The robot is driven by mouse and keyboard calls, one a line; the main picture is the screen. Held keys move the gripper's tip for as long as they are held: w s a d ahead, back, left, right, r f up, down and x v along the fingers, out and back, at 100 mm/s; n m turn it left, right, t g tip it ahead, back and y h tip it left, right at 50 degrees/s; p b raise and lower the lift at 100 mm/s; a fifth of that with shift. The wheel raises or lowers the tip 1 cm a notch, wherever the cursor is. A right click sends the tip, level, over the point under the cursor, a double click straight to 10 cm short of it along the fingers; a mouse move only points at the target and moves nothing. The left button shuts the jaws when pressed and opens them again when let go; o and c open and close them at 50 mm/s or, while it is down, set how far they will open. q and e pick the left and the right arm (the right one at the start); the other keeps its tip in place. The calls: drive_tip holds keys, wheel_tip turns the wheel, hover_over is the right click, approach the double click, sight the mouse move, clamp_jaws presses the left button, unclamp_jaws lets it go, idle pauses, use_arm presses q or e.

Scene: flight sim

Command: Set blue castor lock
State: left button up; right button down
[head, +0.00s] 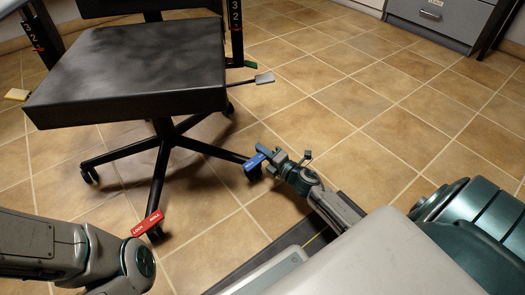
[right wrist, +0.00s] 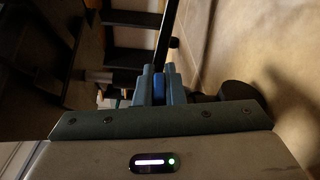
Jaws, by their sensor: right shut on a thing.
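The blue castor lock (head: 254,162) is a small blue tab with white lettering at the end of the chair's right base leg. My right gripper (head: 266,161) is at this tab, and its jaws are shut on it. In the right wrist view the blue tab (right wrist: 158,92) shows between the two fingers of the gripper (right wrist: 158,84). Whether the tab is up or down is hard to tell. My left arm comes in at the lower left, but its gripper is not in view.
A red castor lock (head: 147,224) with white lettering sits on the front leg. The black chair (head: 130,70) stands on its base, with a yellow tab (head: 17,95) and a grey paddle (head: 264,78) beside the seat. A grey cabinet (head: 440,18) stands behind. Tiled floor to the right is clear.

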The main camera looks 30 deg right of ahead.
drive_tip(key=shift+f, duration=0.1)
drive_tip(key=shift+f+m, duration=0.3)
drive_tip(key=shift+m, duration=0.7)
drive_tip(key=m, duration=0.1)
drive_tip(key=f+m, duration=0.1)
drive_tip(key=m, duration=0.1)
drive_tip(key=shift+t, duration=0.3)
drive_tip(key=c, duration=1.5)
unclamp_jaws()
